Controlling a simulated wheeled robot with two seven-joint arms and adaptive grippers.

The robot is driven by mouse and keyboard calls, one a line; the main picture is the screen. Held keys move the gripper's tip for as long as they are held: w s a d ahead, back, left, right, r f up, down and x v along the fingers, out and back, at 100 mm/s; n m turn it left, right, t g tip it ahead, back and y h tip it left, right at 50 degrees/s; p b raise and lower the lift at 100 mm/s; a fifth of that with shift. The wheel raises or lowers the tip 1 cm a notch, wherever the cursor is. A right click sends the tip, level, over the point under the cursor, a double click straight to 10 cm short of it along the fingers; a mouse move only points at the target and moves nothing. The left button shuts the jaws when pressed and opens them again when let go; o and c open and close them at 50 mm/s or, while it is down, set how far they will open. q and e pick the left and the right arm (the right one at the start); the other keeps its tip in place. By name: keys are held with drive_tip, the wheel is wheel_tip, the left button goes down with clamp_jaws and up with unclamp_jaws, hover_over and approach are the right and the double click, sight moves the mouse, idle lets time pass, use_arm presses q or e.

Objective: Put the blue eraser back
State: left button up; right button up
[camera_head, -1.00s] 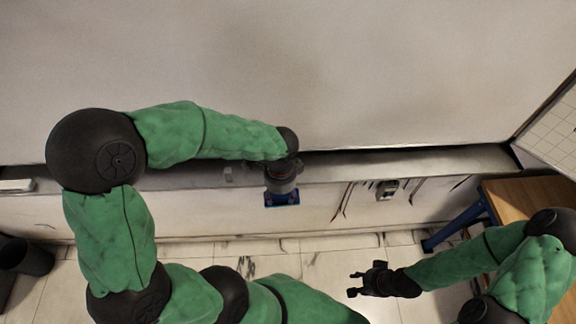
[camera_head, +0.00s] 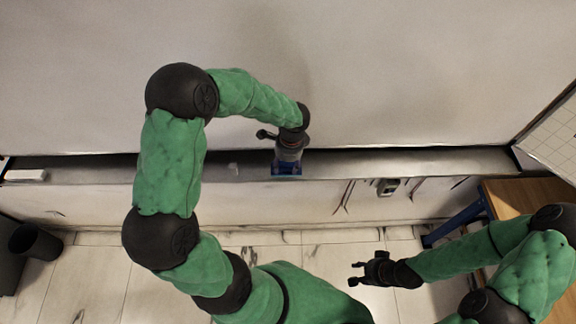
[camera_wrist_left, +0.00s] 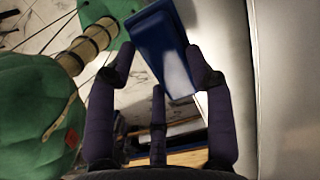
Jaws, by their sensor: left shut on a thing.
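The blue eraser (camera_head: 287,170) is held in my left gripper (camera_head: 288,162). In the head view it overlaps the long grey ledge (camera_head: 400,162) at the foot of the white board (camera_head: 380,70); I cannot tell whether it touches the ledge. In the left wrist view the eraser (camera_wrist_left: 158,42) is tilted between the dark fingers of my left gripper (camera_wrist_left: 160,62). My right gripper (camera_head: 357,274) is open and empty, low over the floor at the right.
A white block (camera_head: 25,175) lies at the ledge's left end, and a small pale item (camera_head: 233,169) sits on it left of my gripper. A wall outlet (camera_head: 387,187) is below the ledge. A dark bin (camera_head: 35,243) stands left; a wooden table (camera_head: 520,195) stands right.

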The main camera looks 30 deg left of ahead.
sight(288, 166)
use_arm(q)
drive_tip(key=shift+w+a+f, duration=0.15)
drive_tip(key=shift+w+f, duration=0.65)
drive_tip(key=shift+f, duration=0.1)
drive_tip(key=shift+w+a+f, duration=0.1)
drive_tip(key=shift+w+f, duration=0.2)
drive_tip(key=shift+f, duration=0.15)
wheel_tip(288, 166, down, 2)
drive_tip(key=shift+f+p, duration=0.2)
drive_tip(key=shift+p, duration=0.1)
drive_tip(key=shift+w+f, duration=0.15)
drive_tip(key=shift+f, duration=0.3)
drive_tip(key=o, duration=1)
